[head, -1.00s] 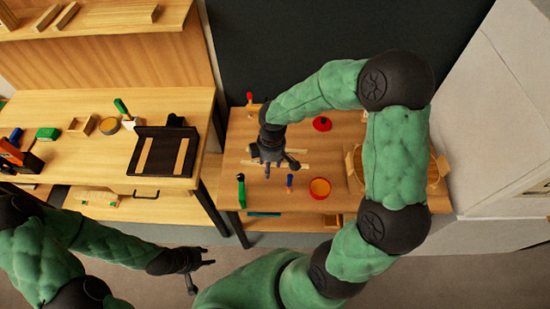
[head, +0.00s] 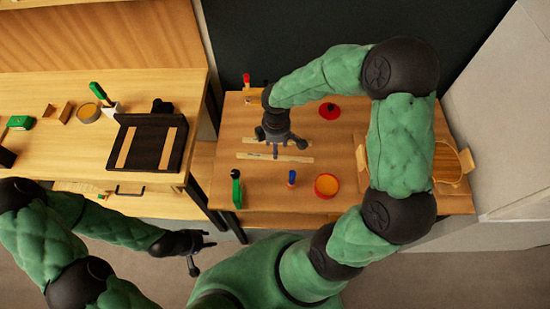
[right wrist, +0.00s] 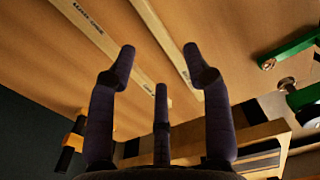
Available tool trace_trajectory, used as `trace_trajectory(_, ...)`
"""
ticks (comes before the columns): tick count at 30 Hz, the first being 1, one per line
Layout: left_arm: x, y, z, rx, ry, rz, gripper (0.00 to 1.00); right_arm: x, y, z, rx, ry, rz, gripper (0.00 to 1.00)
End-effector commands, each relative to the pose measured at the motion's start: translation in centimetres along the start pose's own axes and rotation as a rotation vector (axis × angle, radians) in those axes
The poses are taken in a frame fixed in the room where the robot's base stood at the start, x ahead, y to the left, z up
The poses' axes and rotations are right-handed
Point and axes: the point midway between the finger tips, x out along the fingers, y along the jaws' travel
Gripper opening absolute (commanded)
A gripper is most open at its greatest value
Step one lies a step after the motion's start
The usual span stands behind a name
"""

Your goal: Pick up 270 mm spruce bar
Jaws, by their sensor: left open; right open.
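Two pale wooden bars lie roughly parallel on the right-hand table, a front bar (head: 295,159) and a back bar (head: 250,135). The right wrist view shows two pale bars with small dark print, one at left (right wrist: 99,34) and one in the middle (right wrist: 160,30). The print is too small to read, so I cannot tell which is the 270 mm spruce bar. My right gripper (head: 277,146) is open and empty above them, its spread fingers (right wrist: 158,55) pointing at the table. It partly hides the bars. My left gripper (head: 205,240) is open and empty, in front of the benches.
A green tool (head: 236,190), a blue-handled tool (head: 291,178), an orange dish (head: 326,186) and a red round item (head: 329,111) surround the bars. A wooden violin-like body (head: 447,160) lies at right. A black tray (head: 148,158) with two strips stands on the left bench.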

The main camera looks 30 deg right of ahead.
Motion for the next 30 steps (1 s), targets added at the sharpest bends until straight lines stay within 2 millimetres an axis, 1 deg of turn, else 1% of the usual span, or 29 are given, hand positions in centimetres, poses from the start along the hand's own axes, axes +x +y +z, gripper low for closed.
trace_trajectory(1,0.2,-0.1,0.0,0.0,0.0,0.0,0.42,0.4,0.0,0.0,0.0,0.0,0.0,0.5)
trace_trajectory(5,0.5,-0.2,0.0,0.0,0.0,0.0,0.42,1.1,0.0,-0.1,-0.001,0.001,0.001,0.5)
trace_trajectory(8,1.0,-0.4,-0.1,0.0,0.0,0.0,0.42,2.3,0.0,-0.2,0.0,0.0,-0.001,0.5)
trace_trajectory(12,2.0,-0.7,-0.1,0.0,0.0,0.0,0.42,4.4,0.0,-0.3,0.0,0.001,0.0,0.5)
trace_trajectory(15,2.3,-0.8,-0.1,0.0,0.0,0.0,0.42,5.5,0.0,-0.3,0.001,0.0,-0.001,0.5)
trace_trajectory(23,2.2,-0.8,-0.1,0.0,0.0,0.0,0.42,5.5,0.0,-0.3,0.001,0.002,0.001,0.5)
trace_trajectory(24,2.2,-0.8,-0.1,0.0,0.0,0.0,0.42,5.5,0.0,-0.3,0.001,0.002,0.001,0.39)
trace_trajectory(26,2.2,-0.8,-0.1,0.0,0.0,0.0,0.42,5.5,0.0,-0.3,0.001,0.002,0.001,0.22)
trace_trajectory(27,2.2,-0.8,-0.1,0.0,0.0,0.0,0.42,5.5,0.0,-0.3,0.001,0.001,0.001,0.11)
trace_trajectory(28,2.2,-0.8,-0.1,0.0,0.0,0.0,0.42,5.5,0.0,-0.3,0.001,0.001,0.001,0.04)
trace_trajectory(30,2.2,-0.8,-0.1,0.0,0.0,0.0,0.42,5.5,0.0,-0.3,0.0,0.001,0.001,0.03)
